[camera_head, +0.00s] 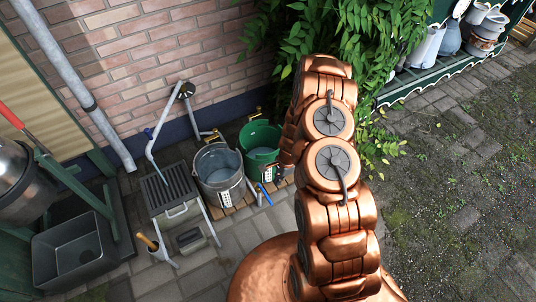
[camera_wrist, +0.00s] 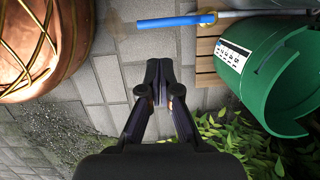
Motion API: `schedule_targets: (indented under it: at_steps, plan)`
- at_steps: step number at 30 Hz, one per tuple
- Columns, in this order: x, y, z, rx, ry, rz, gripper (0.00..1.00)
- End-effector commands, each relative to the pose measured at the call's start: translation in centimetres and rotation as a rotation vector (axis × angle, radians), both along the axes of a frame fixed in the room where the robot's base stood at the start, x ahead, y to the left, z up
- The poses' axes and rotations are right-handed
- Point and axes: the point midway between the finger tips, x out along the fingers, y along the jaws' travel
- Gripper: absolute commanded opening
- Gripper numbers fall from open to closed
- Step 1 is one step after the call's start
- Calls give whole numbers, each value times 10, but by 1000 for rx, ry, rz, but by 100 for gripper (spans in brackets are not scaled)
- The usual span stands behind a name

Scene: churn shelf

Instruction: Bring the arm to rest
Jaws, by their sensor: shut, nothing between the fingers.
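My gripper (camera_wrist: 160,82) shows in the wrist view with its two dark fingers brought together at the tips. Nothing is between them. It hangs above grey paving, with the green bucket to its right and a blue-ended tool above it in the picture. In the head view my copper-coloured arm (camera_head: 337,190) rises through the middle and is folded toward the brick wall. The gripper itself is largely hidden behind the arm there.
A green bucket (camera_head: 259,139) and a grey bucket (camera_head: 216,167) stand on a wooden pallet (camera_wrist: 208,66) by the wall. A blue-handled tool (camera_wrist: 172,22) lies near the gripper. Leafy plants (camera_head: 385,40) crowd the arm. A grey basin (camera_head: 76,254) stands left. Paving at right (camera_head: 460,200) is clear.

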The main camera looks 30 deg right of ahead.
Motion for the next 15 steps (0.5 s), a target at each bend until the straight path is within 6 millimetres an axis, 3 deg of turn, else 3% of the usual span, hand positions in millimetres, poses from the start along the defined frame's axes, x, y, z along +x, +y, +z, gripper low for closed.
schedule_targets:
  at_steps: [8,11,15]
  plan:
    - [1,2,3,2,-3,8,0]
    - [6,8,17,13,-14,41,0]
    - [14,28,53,45,-37,134,0]
